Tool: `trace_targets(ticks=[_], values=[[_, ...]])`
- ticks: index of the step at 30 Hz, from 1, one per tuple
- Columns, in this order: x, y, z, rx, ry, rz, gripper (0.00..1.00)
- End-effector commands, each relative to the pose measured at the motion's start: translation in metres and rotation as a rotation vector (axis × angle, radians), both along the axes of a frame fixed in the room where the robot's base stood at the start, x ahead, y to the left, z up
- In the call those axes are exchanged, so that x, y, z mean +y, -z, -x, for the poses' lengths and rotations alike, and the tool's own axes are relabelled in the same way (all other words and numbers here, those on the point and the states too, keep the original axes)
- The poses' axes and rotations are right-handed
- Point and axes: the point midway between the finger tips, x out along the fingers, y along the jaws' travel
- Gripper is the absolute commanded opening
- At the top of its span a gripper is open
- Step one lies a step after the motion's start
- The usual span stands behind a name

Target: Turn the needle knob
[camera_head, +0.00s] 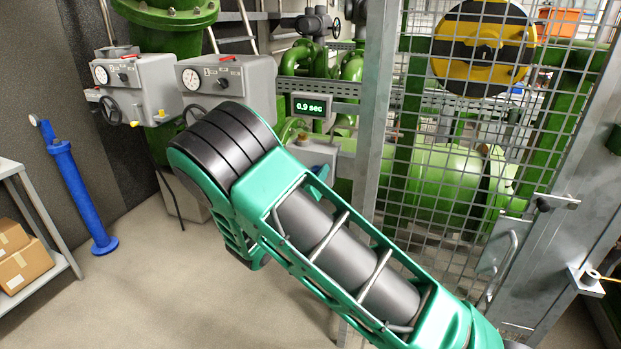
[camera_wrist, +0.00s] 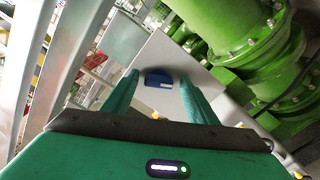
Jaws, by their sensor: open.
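A blue knob (camera_wrist: 158,73) with a pale mark sits on the face of a grey box (camera_wrist: 150,50) in the wrist view; I take it to be the needle knob. My gripper (camera_wrist: 159,82) is open. Its two green fingers stand to the left and right of the knob, with visible gaps. I cannot tell how far their tips are from the box face. In the head view my arm hides most of the gripper. The grey box (camera_head: 313,152) shows there below a small display (camera_head: 311,106) reading 0.9 sec.
Two grey gauge boxes (camera_head: 236,86) with a handwheel (camera_head: 110,109) stand at the upper left. A mesh gate (camera_head: 470,130) and its steel post (camera_head: 374,110) stand to the right. Green pipework (camera_wrist: 225,25) lies beside the box.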

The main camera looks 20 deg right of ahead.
Motion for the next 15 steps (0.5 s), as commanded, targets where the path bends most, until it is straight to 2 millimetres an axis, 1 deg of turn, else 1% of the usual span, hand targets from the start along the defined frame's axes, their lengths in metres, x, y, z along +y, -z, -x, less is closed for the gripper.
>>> trace_targets(ticks=[5, 6, 8, 9, 11, 12, 13, 15], values=[[0.0, -0.0001, 0.0, 0.0, 0.0, 0.0, 0.53], [0.0002, 0.0, 0.0, 0.0, 0.0, 0.0, 0.48], [0.0001, -0.0001, 0.0001, 0.0, 0.0, 0.0, 0.34], [0.0002, -0.0001, 0.0001, 0.0, 0.0, 0.0, 0.24], [0.0005, 0.0, 0.0, -0.001, 0.0, -0.001, 0.12], [0.0006, 0.0001, -0.0001, 0.0, -0.001, -0.001, 0.12], [0.0087, 0.0, -0.0004, -0.001, -0.004, -0.002, 0.12], [0.005, 0.0003, -0.0001, 0.001, -0.003, 0.0, 0.12]])
